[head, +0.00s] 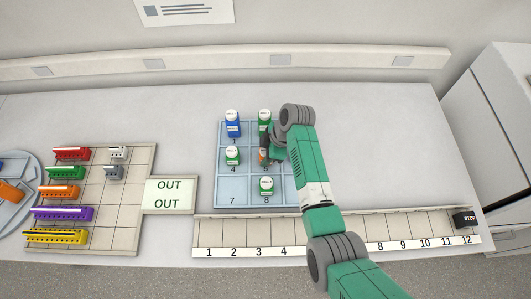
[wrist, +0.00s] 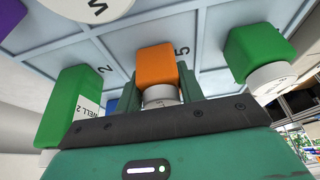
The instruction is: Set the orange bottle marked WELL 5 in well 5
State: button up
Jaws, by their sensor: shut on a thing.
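The orange bottle (wrist: 156,66) with a white cap is between the fingers of my gripper (wrist: 158,88) in the wrist view. My gripper is shut on it. The printed 5 of the tray shows right beside the bottle. In the head view a sliver of the orange bottle (head: 262,155) shows at the middle cell of the blue tray (head: 232,190), partly hidden by my gripper (head: 266,147). The bottle is at well 5, between the green bottles of the rows behind and in front. I cannot tell whether its base touches the tray floor.
A blue bottle (head: 233,124) stands in well 1. Green bottles stand in well 2 (head: 264,118), well 4 (head: 232,156) and well 8 (head: 266,188). Well 7 is empty. A numbered strip (head: 400,227) lies in front, and a board with coloured racks (head: 120,215) lies at left.

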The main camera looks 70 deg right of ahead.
jog(key=shift+f, duration=0.1)
jog(key=o, duration=1)
jog(key=p+v, duration=0.1)
jog(key=v, duration=1.1)
